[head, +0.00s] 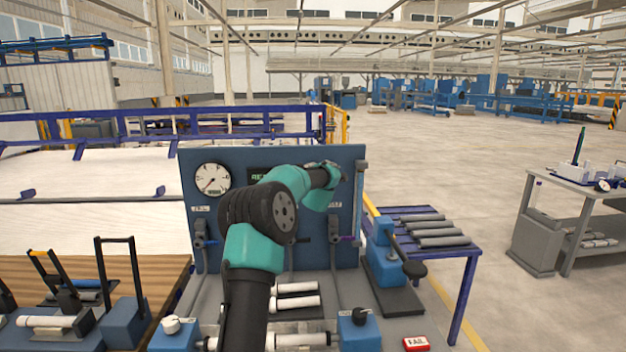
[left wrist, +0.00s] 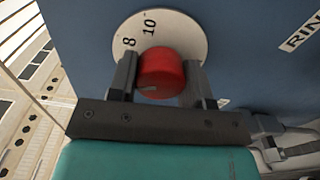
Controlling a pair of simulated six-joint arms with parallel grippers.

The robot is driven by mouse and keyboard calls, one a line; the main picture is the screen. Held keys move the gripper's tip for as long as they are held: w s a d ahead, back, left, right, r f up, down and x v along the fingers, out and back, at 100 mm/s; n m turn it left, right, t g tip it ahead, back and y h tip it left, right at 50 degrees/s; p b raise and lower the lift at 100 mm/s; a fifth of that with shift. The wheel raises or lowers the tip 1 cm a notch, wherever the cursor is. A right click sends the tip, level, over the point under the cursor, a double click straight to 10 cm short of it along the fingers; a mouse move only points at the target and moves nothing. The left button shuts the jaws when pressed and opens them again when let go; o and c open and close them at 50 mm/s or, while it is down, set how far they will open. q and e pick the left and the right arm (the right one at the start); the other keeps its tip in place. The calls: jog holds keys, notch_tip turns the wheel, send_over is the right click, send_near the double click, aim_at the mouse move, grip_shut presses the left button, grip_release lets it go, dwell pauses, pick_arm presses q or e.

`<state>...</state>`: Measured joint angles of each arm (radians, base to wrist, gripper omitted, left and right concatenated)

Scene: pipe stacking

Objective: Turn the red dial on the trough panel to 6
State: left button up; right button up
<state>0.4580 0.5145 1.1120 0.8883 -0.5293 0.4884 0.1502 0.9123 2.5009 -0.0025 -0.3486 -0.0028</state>
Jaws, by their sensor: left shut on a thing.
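The red dial (left wrist: 162,66) shows in the left wrist view on a white round scale (left wrist: 188,35) with the numbers 8 and 10 visible. A small pale mark shows on the dial's lower edge; other numbers are hidden. My left gripper (left wrist: 160,80) has one finger on each side of the dial and is shut on it. In the head view my left arm reaches up to the upper right of the blue trough panel (head: 270,153), with the left gripper (head: 338,172) at the panel face. The dial is hidden there. My right gripper is not in view.
A white gauge (head: 212,180) is on the panel's left. Valves (head: 202,232) sit below it. White pipes (head: 295,301) lie on the bench in front. A blue clamp stand (head: 385,255) and a table with grey pipes (head: 440,232) stand at right. A red FAIL sign (head: 416,343) is at the bottom.

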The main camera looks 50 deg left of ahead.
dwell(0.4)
pick_arm(q)
jog(key=o, duration=0.9)
jog(key=shift+s+d, duration=0.1)
jog(key=v, duration=1.7)
jog(key=shift+s, duration=0.1)
